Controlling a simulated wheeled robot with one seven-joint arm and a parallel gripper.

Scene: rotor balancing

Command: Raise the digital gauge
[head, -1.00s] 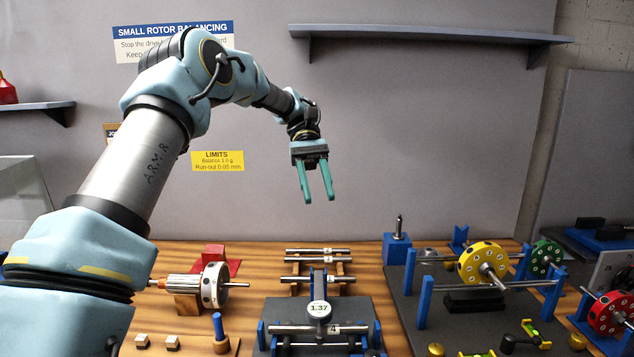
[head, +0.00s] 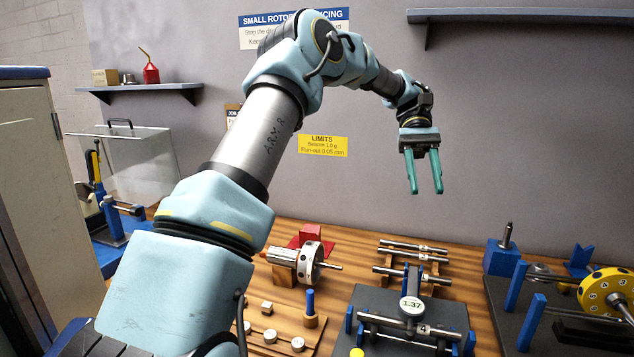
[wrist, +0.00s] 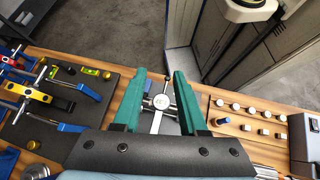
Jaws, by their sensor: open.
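The digital gauge (head: 411,306) has a round white face reading 1.37 and a grey-blue stem. It stands on a dark plate (head: 372,300) with blue posts, behind a horizontal metal bar (head: 385,322). It also shows in the wrist view (wrist: 161,101), between the fingers in the picture. My gripper (head: 426,192) has two teal fingers, spread apart and empty, pointing down. It hangs in the air well above the bench, clear of the gauge. In the wrist view my gripper (wrist: 160,75) is open too.
Shafts on wooden rests (head: 412,262) lie behind the gauge. A rotor (head: 309,262) and a wooden tray (head: 285,335) with weights and a blue-handled tool (head: 310,302) are left of it. A stand with a yellow disc (head: 607,292) is at right.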

